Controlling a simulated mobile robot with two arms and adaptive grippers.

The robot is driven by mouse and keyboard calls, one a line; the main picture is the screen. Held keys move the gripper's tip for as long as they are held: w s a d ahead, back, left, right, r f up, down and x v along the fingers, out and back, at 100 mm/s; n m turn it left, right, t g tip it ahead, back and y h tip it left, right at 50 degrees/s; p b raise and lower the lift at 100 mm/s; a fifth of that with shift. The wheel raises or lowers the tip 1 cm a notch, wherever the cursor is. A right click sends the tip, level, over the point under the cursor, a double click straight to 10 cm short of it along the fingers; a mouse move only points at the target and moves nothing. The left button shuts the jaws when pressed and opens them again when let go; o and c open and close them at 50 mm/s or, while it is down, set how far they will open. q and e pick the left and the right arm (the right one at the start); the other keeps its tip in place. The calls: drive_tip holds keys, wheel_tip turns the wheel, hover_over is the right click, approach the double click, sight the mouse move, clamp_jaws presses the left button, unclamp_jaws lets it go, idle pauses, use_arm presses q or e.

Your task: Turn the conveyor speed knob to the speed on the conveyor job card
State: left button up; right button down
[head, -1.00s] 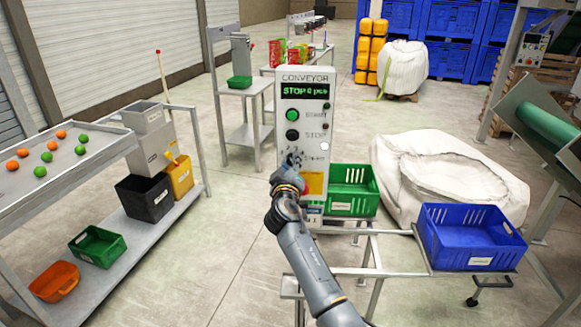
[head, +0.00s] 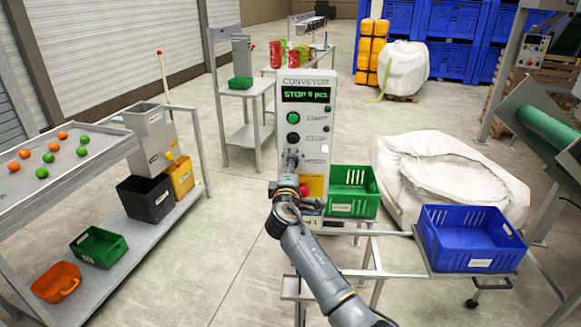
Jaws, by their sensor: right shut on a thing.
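The conveyor control panel (head: 319,110) is an upright white box. Its green-lettered display (head: 305,95) reads "STOP 0 pcs". Below it are a green start button (head: 293,118) and a black stop button (head: 293,137). My right gripper (head: 291,158) is at the panel's front, at the height of the speed label (head: 316,161). It is shut on the speed knob, which the fingers hide. A red button on a yellow plate (head: 314,185) is partly behind my wrist. A card at the panel's foot is mostly covered by my arm and cannot be read. My left gripper is not in view.
A green crate (head: 352,204) stands right of the panel and a blue crate (head: 470,262) sits on the frame at the right. A white bulk bag (head: 450,160) lies behind. A sorting table (head: 75,185) stands at the left. The floor between is clear.

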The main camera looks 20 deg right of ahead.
drive_tip(key=shift+d+r+n, duration=0.1)
drive_tip(key=shift+r+n, duration=0.1)
drive_tip(key=shift+n, duration=0.1)
drive_tip(key=c, duration=1.3)
unclamp_jaws()
drive_tip(key=o, duration=0.3)
drive_tip(key=shift+w+f, duration=0.1)
drive_tip(key=shift+f, duration=0.1)
drive_tip(key=v, duration=1.2)
